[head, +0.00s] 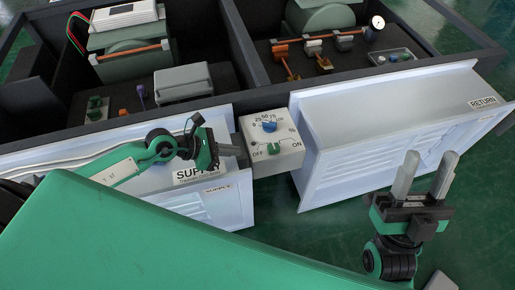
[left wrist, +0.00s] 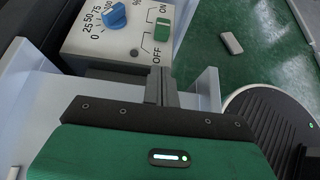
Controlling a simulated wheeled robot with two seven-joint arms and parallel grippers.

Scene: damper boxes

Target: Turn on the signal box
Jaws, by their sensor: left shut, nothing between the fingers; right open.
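The signal box (head: 260,162) is a pale box between the two white damper housings. Its top carries a blue dial (head: 269,126) with a percent scale and a green switch (head: 273,148) between the OFF and ON labels. I cannot tell clearly which way the switch is set. In the left wrist view the box shows with the blue dial (left wrist: 115,15) and the green switch (left wrist: 162,30). My left gripper (head: 237,150) is shut and empty, just left of the box; its fingers (left wrist: 161,88) point toward the switch, apart from it. My right gripper (head: 424,172) is open and empty at the right.
The SUPPLY housing (head: 225,205) lies under my left gripper. The RETURN housing (head: 350,120) stands right of the signal box. Behind are dark framed trays with a grey box (head: 182,84), actuators and a gauge (head: 377,23). Green floor (head: 330,235) is free in front.

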